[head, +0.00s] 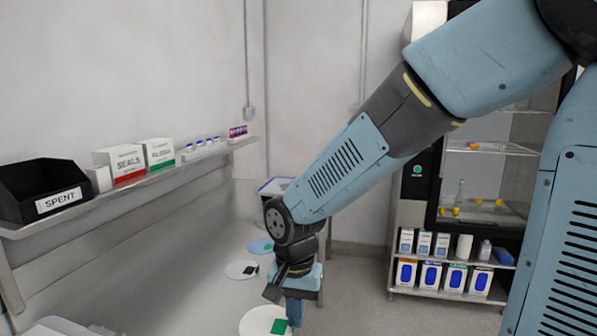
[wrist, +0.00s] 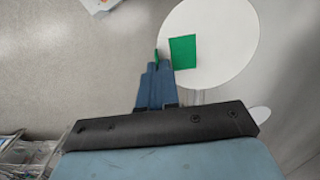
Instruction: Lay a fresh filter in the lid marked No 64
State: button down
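My gripper (head: 293,312) points down at the near end of the bench, beside a white round disc (head: 262,320). A green square (head: 280,326) lies on that disc. In the wrist view my two blue fingers (wrist: 157,68) are close together at the disc's left edge. A thin green piece (wrist: 156,57), seen edge-on, shows between the fingertips. The white disc (wrist: 225,45) and its green square (wrist: 184,50) are just right of them. Two more discs, one white (head: 238,269) and one bluish (head: 259,246), lie farther back with small dark or green marks. No number is readable.
A wall shelf (head: 130,190) on the left holds a black SPENT bin (head: 40,190), a SEALS box (head: 121,162) and other small boxes. A glass-fronted cabinet (head: 485,160) and a shelf of bottles stand right. The bench's left part is mostly clear.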

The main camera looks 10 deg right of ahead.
jog(key=w+d+f+n, duration=0.1)
jog(key=w+d+f, duration=0.4)
jog(key=w, duration=0.4)
jog(key=w+d+f+n, duration=0.1)
jog(key=w+d+f, duration=0.5)
jog(key=w+f, duration=0.2)
jog(key=w+d+f+n, duration=0.1)
jog(key=w+d+f, duration=0.5)
jog(key=w, duration=0.5)
jog(key=shift+d+f+n, duration=0.2)
jog(key=shift+f+n, duration=0.15)
jog(key=shift+n, duration=0.05)
jog(key=shift+r, duration=0.1)
